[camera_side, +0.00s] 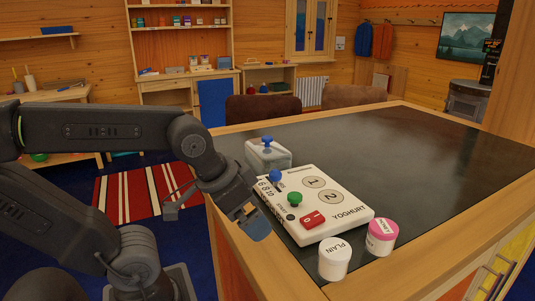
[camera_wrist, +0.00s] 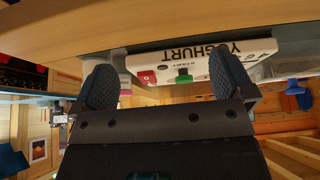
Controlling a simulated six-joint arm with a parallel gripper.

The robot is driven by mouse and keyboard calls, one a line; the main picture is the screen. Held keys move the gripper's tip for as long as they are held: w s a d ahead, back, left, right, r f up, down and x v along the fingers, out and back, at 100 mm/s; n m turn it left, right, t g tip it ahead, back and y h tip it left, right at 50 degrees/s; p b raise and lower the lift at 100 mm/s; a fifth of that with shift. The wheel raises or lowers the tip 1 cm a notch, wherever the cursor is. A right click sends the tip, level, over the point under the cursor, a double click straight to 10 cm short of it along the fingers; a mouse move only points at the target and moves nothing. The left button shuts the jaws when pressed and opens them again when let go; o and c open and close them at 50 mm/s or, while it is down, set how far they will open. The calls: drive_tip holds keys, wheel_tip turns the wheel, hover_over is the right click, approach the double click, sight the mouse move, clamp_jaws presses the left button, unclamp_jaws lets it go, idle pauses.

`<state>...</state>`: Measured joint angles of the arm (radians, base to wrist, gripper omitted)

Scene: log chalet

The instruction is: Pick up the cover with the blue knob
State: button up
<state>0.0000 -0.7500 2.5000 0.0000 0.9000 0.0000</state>
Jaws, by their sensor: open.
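A greyish see-through cover or box with a blue knob on top (camera_side: 268,155) stands at the table's left edge, behind a white yoghurt panel (camera_side: 345,208). The panel carries a second blue knob (camera_side: 275,176), a green knob (camera_side: 295,199) and a red button (camera_side: 313,219). My gripper (camera_side: 216,216) is open and empty, in front of and left of the panel, apart from the cover. In the wrist view, the open fingers (camera_wrist: 165,82) frame the panel's red button and green knob.
A white "PLAIN" jar (camera_side: 335,259) and a pink-lidded jar (camera_side: 381,237) stand at the table's near edge. The dark tabletop (camera_side: 430,150) is clear to the right and behind. The wooden table rim (camera_side: 232,235) lies near my gripper.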

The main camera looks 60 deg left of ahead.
drive_tip(key=w+a+r+m+g+y, duration=0.2)
drive_tip(key=w+a+r+m, duration=0.6)
drive_tip(key=w+m, duration=0.1)
drive_tip(key=m+g+y, duration=0.2)
drive_tip(key=m+g, duration=0.2)
drive_tip(key=m, duration=0.5)
approach(268, 137)
drive_tip(key=x, duration=1.3)
drive_tip(key=shift+c, duration=0.2)
drive_tip(key=c, duration=0.6)
drive_tip(key=shift+o, duration=0.2)
drive_tip(key=shift+r+y, duration=0.1)
drive_tip(key=shift+y, duration=0.2)
